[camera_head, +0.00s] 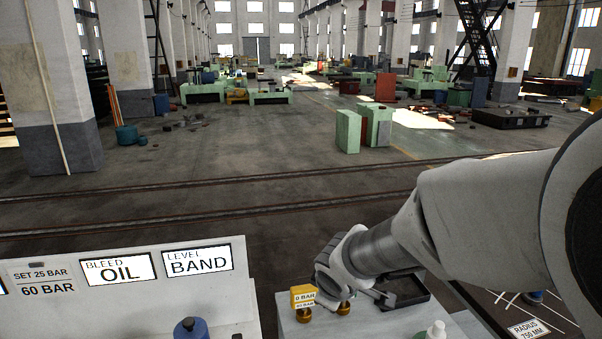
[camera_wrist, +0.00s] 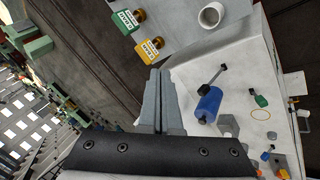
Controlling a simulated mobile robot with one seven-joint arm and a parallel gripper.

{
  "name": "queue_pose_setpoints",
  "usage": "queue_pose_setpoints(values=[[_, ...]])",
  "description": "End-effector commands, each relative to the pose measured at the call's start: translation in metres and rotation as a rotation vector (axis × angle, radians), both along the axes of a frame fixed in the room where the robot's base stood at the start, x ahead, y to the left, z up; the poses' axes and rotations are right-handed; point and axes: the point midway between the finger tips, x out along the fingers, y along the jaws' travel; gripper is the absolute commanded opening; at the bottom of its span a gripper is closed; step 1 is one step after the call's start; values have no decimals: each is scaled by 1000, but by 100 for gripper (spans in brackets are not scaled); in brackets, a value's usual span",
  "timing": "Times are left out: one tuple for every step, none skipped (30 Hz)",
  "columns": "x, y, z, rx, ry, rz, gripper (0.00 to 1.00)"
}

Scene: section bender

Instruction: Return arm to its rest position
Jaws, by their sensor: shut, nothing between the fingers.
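My arm reaches in from the right in the head view, its pale wrist low over the bench at the bottom centre. My gripper (camera_wrist: 160,72) shows in the wrist view with its two grey fingers side by side, shut and empty. In the head view its fingers are mostly hidden by the wrist. The fingertips point toward a yellow labelled block (camera_wrist: 149,52), with a gap that I cannot judge. In the head view the yellow block (camera_head: 302,296), marked "0 BAR", stands just left of my wrist.
A sloped panel (camera_head: 120,300) with signs stands at the lower left. A black tray (camera_head: 418,297) lies right of my wrist. The wrist view shows a green labelled block (camera_wrist: 126,21), a white cup (camera_wrist: 212,15) and a blue cylinder (camera_wrist: 209,104). Open floor (camera_head: 250,160) lies beyond the bench.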

Motion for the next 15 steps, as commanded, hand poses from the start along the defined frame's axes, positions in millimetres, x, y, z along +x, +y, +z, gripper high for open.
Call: queue_pose_setpoints(values=[[-8,-14,16,6,-14,-73,0],[-14,-22,23,13,-16,-118,0],[-22,-32,32,23,-18,-178,0],[-29,-39,39,35,-20,-222,0],[-36,-45,45,46,-22,-265,0],[-46,-53,53,65,-23,-321,0],[-54,-59,59,80,-23,-363,0],[-62,-65,64,97,-22,-406,0],[-73,-70,71,123,-21,-458,0],[-82,-75,75,143,-20,-498,0],[-90,-78,79,165,-18,-535,0],[-102,-82,84,197,-14,-585,0],[-111,-85,87,222,-11,-619,0],[-120,-86,91,249,-6,-653,0],[-132,-88,94,285,1,-697,0]])
